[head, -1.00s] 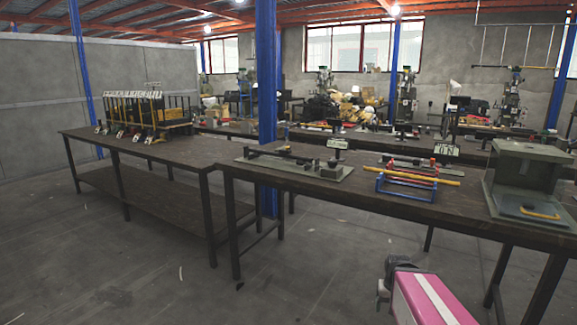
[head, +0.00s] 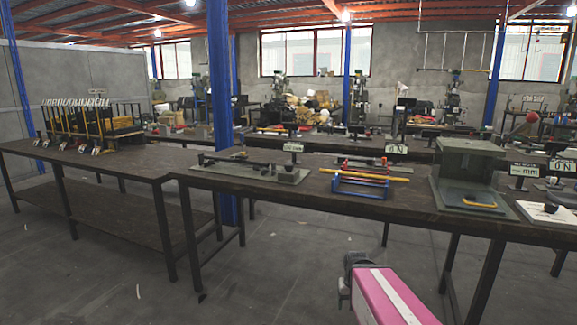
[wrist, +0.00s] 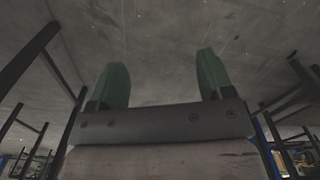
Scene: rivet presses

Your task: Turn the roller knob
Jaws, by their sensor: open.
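A blue-framed stand with red and yellow bars (head: 362,183) sits on the near dark bench in the head view; it looks like a roller device. I cannot make out for sure which part is the roller knob. A white plate with a small dark knob-like part (head: 549,211) lies at the right end of the same bench. My gripper shows in the wrist view (wrist: 162,85), its two green fingers wide apart with nothing between them. In the head view my pink arm is low in front of the bench, apart from everything on it.
The near bench (head: 262,204) also carries a grey-green plate with a dark bar (head: 250,169), a green-grey box-like machine with a yellow handle (head: 469,165) and small displays. A blue column (head: 219,80) rises behind it. The floor in front (head: 90,270) is clear.

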